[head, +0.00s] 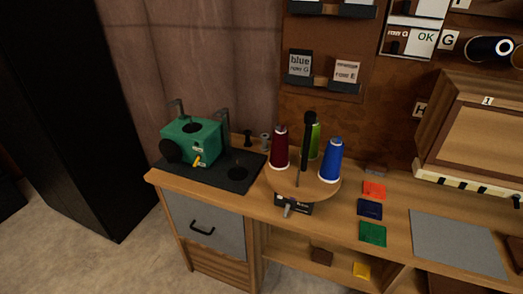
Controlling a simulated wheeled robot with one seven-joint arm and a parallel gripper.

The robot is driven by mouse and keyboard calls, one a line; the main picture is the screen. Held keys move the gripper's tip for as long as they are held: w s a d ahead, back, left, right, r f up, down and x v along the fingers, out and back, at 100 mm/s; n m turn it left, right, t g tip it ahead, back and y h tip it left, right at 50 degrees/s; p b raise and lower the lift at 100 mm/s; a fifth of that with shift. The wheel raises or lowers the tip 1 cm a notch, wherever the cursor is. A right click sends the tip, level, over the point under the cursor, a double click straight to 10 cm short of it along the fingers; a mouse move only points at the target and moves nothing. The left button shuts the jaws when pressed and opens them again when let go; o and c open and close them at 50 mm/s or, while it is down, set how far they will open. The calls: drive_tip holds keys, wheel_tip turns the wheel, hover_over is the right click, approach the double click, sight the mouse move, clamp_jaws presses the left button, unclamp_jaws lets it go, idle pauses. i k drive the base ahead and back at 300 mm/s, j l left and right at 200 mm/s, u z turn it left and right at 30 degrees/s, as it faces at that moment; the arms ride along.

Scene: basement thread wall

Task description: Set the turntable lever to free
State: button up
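The turntable (318,190) is a round wooden disc near the front edge of the workbench. A dark red thread cone (280,148), a green cone (314,140) and a blue cone (332,160) stand upright on it around a tall black post (308,135). A small grey lever (288,211) sticks out at the front of the black base (303,208) below the disc. Marks on the base are too small to read, so I cannot tell which setting the lever is at. My gripper is not in view.
A green machine (190,138) stands on a dark plate left of the turntable. Red, blue and green patches (372,233) and a grey mat (455,243) lie to the right. A wooden cabinet (480,125) stands at the far right. A grey drawer (205,225) is below the bench.

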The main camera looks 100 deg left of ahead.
sight(288, 207)
drive_tip(key=u, duration=3.1)
drive_tip(key=k+l+u, duration=0.2)
drive_tip(key=l+u, duration=0.2)
drive_tip(key=l, duration=0.2)
drive_tip(key=k+l+u, duration=0.15)
drive_tip(key=u, duration=0.2)
drive_tip(key=k+l+u, duration=0.15)
drive_tip(key=u, duration=0.25)
